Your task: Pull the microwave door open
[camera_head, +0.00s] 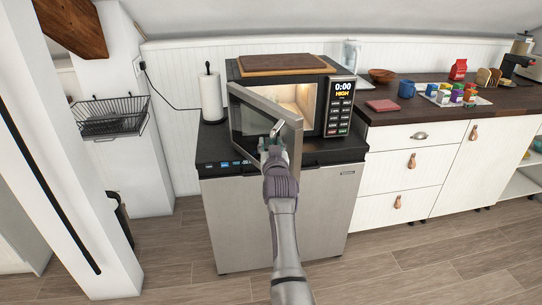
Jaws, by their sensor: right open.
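The microwave (281,78) stands on the black top of a steel under-counter unit. Its door (252,122) is hinged at the left and stands partly open, swung out towards me. The lit interior (297,97) shows between the door and the control panel (340,106). My right gripper (271,141) is at the door's front face, near its free edge and handle. It is open; whether the fingers touch the handle is too small to tell. My right arm hides the lower part of the door's edge. My left gripper is not in view.
A paper towel roll (211,97) stands left of the microwave, close to the door's hinge side. A wooden board (281,63) lies on top of the microwave. The counter (440,108) at right holds a blue mug (407,89) and small boxes. The floor in front is clear.

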